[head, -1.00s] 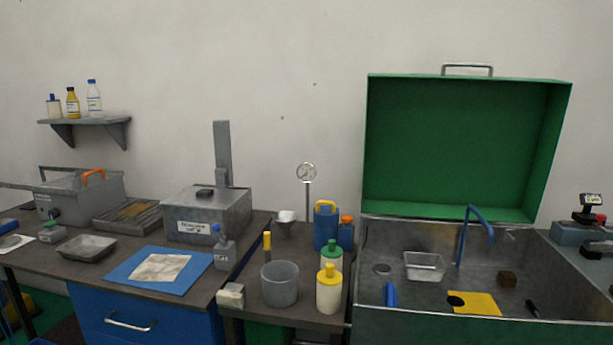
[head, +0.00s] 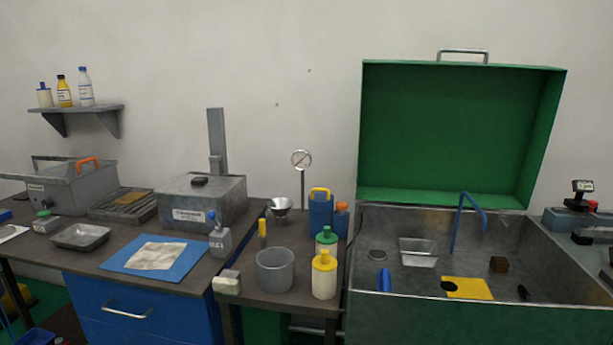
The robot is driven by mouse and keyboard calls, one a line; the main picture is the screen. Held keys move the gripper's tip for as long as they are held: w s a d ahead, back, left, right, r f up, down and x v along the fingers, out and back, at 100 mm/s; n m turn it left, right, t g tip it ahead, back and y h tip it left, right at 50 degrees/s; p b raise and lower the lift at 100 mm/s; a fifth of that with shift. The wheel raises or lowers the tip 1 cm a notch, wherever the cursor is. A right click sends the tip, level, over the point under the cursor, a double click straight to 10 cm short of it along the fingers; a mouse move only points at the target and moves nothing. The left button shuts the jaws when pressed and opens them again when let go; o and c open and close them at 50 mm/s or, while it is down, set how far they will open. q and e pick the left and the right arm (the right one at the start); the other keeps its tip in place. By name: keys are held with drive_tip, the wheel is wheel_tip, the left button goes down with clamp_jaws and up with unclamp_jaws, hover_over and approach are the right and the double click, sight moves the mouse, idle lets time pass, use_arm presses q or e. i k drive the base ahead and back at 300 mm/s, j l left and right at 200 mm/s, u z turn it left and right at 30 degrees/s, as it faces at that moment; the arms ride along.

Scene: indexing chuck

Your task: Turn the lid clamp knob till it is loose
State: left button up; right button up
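No part is clearly marked as the lid clamp knob. A grey metal box (head: 70,187) with an orange handle (head: 87,163) stands at the far left of the bench, with a small dark knob (head: 45,204) low on its front. A second grey box (head: 222,208) with a label on its front has a small black piece (head: 199,181) on top. I cannot tell whether either dark part is the clamp knob, or whether it is tight. Neither of my grippers is in view.
A green-lidded steel wash tank (head: 410,300) stands open at the right. A grey beaker (head: 275,270), yellow-capped bottle (head: 324,275) and blue canister (head: 320,213) crowd the middle bench. A blue mat (head: 120,263) with a cloth (head: 159,256) lies in front of the labelled box.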

sight(341, 206)
drive_tip(key=i+j+z, duration=0.3)
drive_tip(key=i, duration=0.2)
drive_tip(key=i+j+z, duration=0.25)
drive_tip(key=i+j, duration=0.15)
